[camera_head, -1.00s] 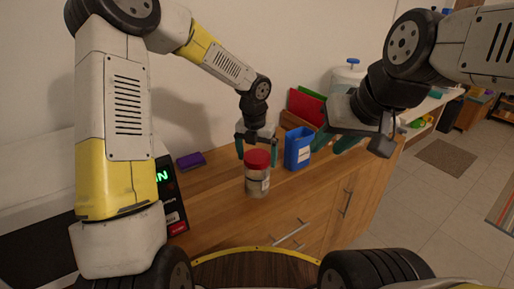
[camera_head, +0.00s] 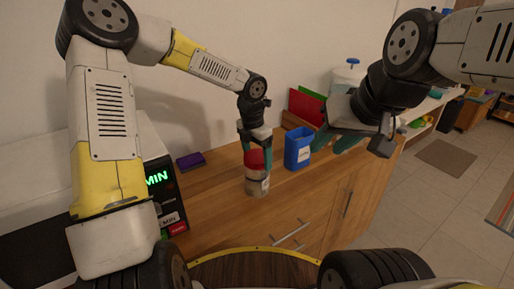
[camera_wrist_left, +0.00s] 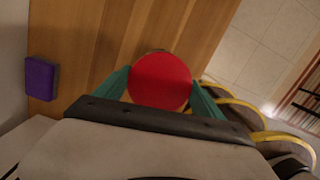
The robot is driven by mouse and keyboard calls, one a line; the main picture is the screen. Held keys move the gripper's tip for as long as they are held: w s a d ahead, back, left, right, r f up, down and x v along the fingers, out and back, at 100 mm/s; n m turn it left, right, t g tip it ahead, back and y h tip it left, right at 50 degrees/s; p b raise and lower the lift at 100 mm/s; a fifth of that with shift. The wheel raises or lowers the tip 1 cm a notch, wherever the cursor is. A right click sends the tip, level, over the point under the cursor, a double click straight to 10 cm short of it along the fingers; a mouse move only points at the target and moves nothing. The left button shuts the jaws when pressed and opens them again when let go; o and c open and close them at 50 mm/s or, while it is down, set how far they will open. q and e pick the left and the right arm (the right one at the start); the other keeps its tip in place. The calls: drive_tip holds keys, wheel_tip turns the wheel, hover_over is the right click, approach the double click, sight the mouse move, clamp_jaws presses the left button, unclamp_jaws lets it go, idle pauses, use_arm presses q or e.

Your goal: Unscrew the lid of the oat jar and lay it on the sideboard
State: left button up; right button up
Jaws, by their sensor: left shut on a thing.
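The oat jar (camera_head: 257,185) stands upright on the wooden sideboard (camera_head: 215,200), with its red lid (camera_head: 255,160) on top. The lid also shows from above as a red disc in the left wrist view (camera_wrist_left: 160,81). My left gripper (camera_head: 256,152) points down over the jar, its green fingers shut on the red lid from both sides. In the left wrist view the fingers (camera_wrist_left: 160,90) touch or nearly touch the lid's edges. My right gripper (camera_head: 335,140) hangs to the right with its green fingers apart, holding nothing that I can see.
A blue container (camera_head: 298,149) stands right of the jar. Red and green boards (camera_head: 307,105) and a white jug (camera_head: 347,75) are behind it. A purple block (camera_head: 191,161) and a black device with green digits (camera_head: 160,185) are to the left.

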use_arm(q)
drive_tip(key=n, duration=0.3)
drive_tip(key=shift+n, duration=0.4)
drive_tip(key=n+y, duration=0.1)
drive_tip(key=n, duration=0.4)
drive_tip(key=shift+n, duration=0.3)
drive_tip(key=n, duration=0.4)
drive_tip(key=shift+r+n+y, duration=0.1)
drive_tip(key=shift+n+y, duration=0.2)
drive_tip(key=shift+n, duration=0.1)
drive_tip(key=n, duration=0.3)
drive_tip(key=shift+n, duration=0.4)
